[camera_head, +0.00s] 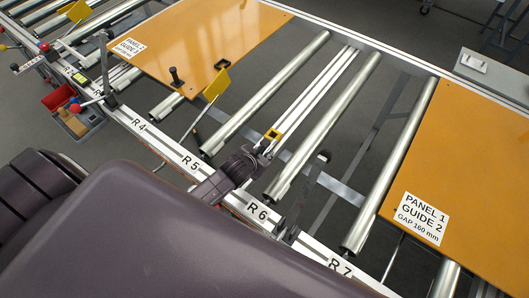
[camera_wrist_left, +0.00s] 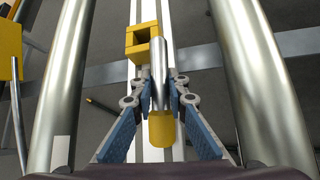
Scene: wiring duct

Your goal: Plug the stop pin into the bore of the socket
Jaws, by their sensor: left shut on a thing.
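The socket is a yellow block (camera_wrist_left: 133,52) with a dark square opening, on the pale rail in the left wrist view. In the head view the socket (camera_head: 273,134) sits on the rail just beyond my left gripper (camera_head: 262,150). In the left wrist view my left gripper (camera_wrist_left: 160,95) is shut on the stop pin, a silver rod (camera_wrist_left: 158,72) with a yellow end (camera_wrist_left: 161,130). The rod's far end overlaps the socket's right side in the picture, right of the opening; whether they touch, I cannot tell. My right gripper is not in view.
Metal rollers (camera_head: 270,88) flank the rail on both sides. Orange panels lie at the back left (camera_head: 195,40) and right (camera_head: 470,190). A yellow flag (camera_head: 217,84) on a rod stands left of the gripper. A grey tray with a red bin (camera_head: 60,97) is far left.

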